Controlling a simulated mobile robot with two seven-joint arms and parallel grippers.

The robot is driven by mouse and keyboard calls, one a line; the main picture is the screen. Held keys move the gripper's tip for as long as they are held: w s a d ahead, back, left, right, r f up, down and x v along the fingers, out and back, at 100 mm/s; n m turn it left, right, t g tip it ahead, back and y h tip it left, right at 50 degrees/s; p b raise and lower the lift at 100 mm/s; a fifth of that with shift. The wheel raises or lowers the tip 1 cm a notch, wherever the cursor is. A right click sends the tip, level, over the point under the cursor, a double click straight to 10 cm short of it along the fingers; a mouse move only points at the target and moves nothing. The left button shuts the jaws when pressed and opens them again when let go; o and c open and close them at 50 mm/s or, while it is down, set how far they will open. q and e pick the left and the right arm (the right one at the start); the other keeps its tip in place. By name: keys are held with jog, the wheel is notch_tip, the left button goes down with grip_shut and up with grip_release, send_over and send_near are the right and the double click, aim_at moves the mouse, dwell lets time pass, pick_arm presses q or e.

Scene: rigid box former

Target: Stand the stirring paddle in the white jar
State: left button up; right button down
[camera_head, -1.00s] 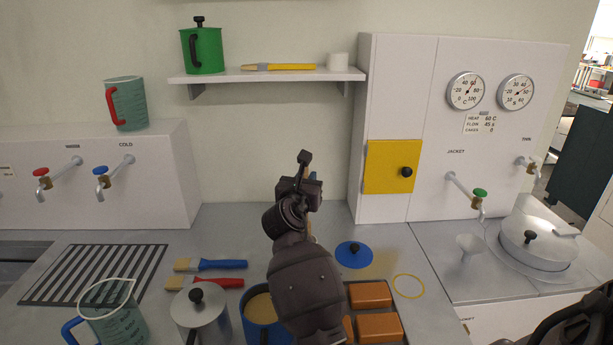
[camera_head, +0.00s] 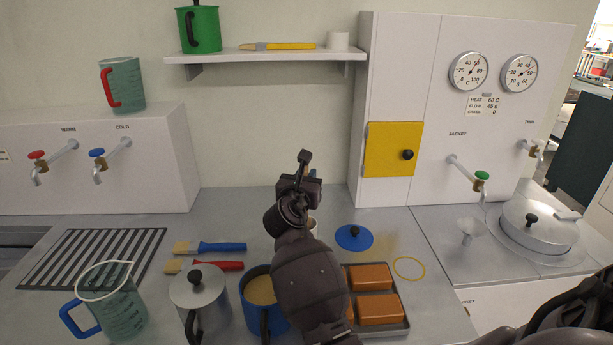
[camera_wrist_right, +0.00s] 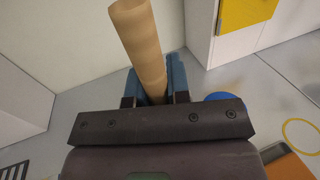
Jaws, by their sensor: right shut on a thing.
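My right gripper (camera_head: 306,183) is above the back of the counter in the head view, with its own arm hiding much of what lies below it. In the right wrist view its blue fingers (camera_wrist_right: 152,85) are shut on a tan, wood-like rod, the stirring paddle (camera_wrist_right: 140,40). The paddle sticks up and leans left in that view; its other end is hidden. A small white round vessel (camera_head: 339,41) stands on the wall shelf. A pale rim (camera_head: 313,225) shows partly behind my right arm; I cannot tell which of the two is the white jar. My left gripper is not in view.
A blue pot (camera_head: 258,292), a lidded metal pot (camera_head: 199,293) and a measuring jug (camera_head: 112,300) stand in front. Two brushes (camera_head: 222,248) lie left of my arm. A blue lid (camera_head: 354,238) and a tray of orange-brown blocks (camera_head: 404,324) are to the right.

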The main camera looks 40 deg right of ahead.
jog(key=c, duration=1)
grip_release()
jog(key=shift+s+a+r, duration=0.1)
jog(key=shift+s+a, duration=0.15)
jog(key=shift+a, duration=0.05)
jog(key=p+v, duration=0.3)
jog(key=v, duration=0.7)
jog(key=shift+p, duration=0.35)
